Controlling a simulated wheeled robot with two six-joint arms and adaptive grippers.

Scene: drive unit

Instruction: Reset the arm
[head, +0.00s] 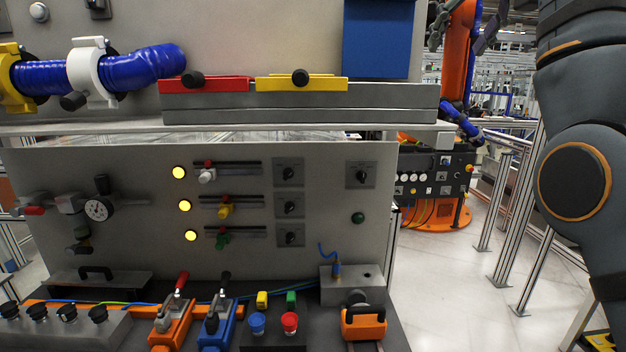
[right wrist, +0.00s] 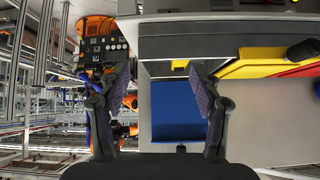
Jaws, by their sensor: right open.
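My right arm (head: 578,185) stands along the right edge of the head view, raised. My right gripper (head: 460,42) shows at the top of that view, partly cut off, in front of an orange robot arm (head: 459,60). In the right wrist view, which is upside down, both fingers of my right gripper (right wrist: 163,78) are spread wide. Nothing is held between them; a blue panel (right wrist: 178,112) shows behind. My left arm and gripper are not in view.
A grey console (head: 330,240) with lit yellow lamps, sliders and knobs fills the left and middle. A shelf above carries red (head: 222,84) and yellow (head: 300,83) bars. A black control box (head: 435,178) stands behind. Metal railings line the right; the floor (head: 450,285) there is clear.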

